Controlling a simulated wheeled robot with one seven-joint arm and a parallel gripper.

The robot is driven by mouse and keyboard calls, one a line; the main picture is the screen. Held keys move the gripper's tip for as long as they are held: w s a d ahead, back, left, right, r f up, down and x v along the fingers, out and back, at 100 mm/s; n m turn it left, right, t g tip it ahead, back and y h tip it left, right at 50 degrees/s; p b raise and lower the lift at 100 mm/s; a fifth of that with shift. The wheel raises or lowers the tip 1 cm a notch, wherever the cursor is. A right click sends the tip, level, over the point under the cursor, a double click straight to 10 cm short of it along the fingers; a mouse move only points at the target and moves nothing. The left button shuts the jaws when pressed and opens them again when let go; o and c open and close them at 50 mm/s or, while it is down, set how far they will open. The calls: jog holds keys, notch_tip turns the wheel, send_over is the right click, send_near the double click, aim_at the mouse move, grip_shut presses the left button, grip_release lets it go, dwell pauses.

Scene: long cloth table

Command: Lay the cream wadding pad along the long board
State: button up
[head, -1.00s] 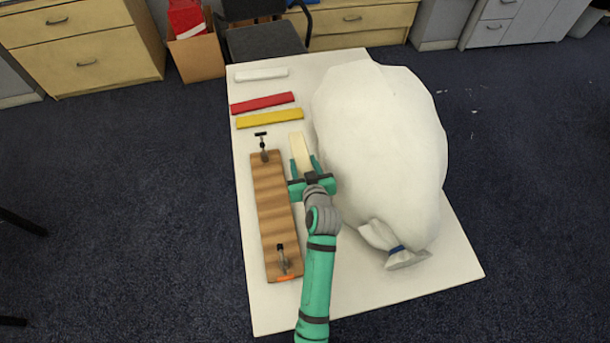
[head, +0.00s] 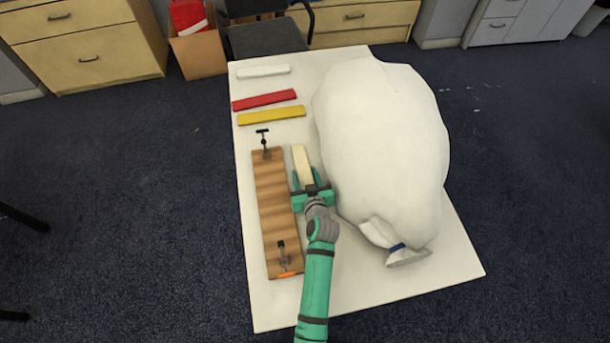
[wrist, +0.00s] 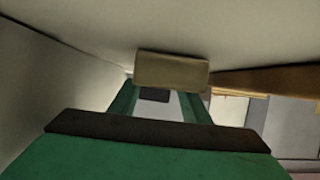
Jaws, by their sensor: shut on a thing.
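The cream wadding pad (head: 301,158) is a pale narrow strip to the right of the long board in the head view. My gripper (head: 306,178) is shut on the pad's near part, and the pad points away from me. The pad's end face (wrist: 172,70) shows between the green fingers in the wrist view. The long board (head: 273,212) is brown, wood-grained, with a clamp at its far end (head: 265,145) and another at its near end (head: 283,257). The pad is beside the board, not over it. Its height above the table is hard to tell.
A large white sack (head: 385,140) fills the table's right side, close to my gripper. Yellow (head: 271,115), red (head: 264,100) and white (head: 263,72) strips lie beyond the board. A chair (head: 266,38) stands behind the white table (head: 430,290).

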jog(key=shift+f, duration=0.1)
jog(key=o, duration=1)
jog(key=shift+w, duration=0.1)
jog(key=shift+a, duration=0.1)
jog(key=v, duration=1.2)
jog(key=shift+r, duration=0.25)
